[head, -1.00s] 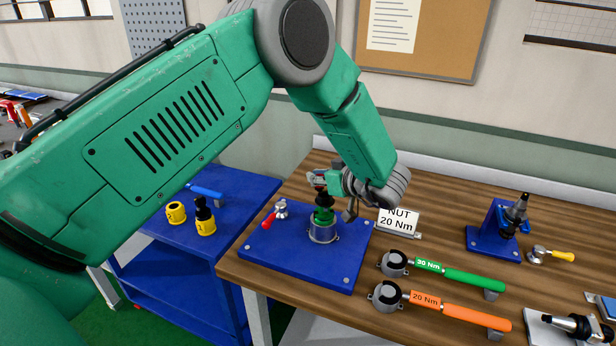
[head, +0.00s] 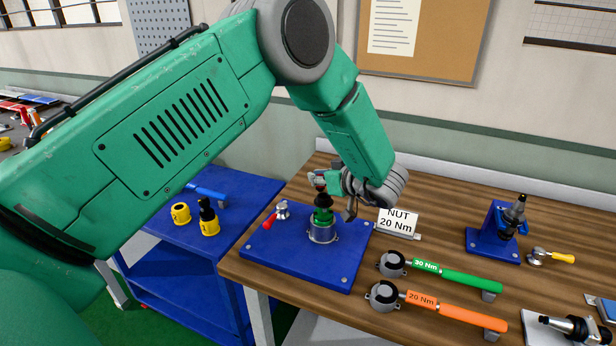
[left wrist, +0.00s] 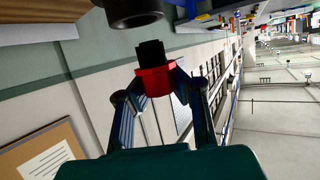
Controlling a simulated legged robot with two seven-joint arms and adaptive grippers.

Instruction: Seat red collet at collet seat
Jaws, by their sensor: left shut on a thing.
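The red collet (left wrist: 155,80) with a black stem is between the fingers of my left gripper (left wrist: 158,82), which is shut on it. In the head view my left gripper (head: 322,180) is just above a green and black holder (head: 323,216), and only a bit of the collet shows. The holder stands upright in a grey round socket on a blue plate (head: 285,262). In the left wrist view a dark round part (left wrist: 133,10) lies just beyond the black stem, apart from it. I cannot tell which part is the collet seat. My right gripper is out of view.
A red-handled tool (head: 274,214) lies left of the socket, and a "NUT 20 Nm" sign (head: 398,222) stands to its right. Green (head: 440,273) and orange (head: 440,308) wrenches lie front right. Yellow and black pieces (head: 208,218) stand on the blue cart (head: 175,262).

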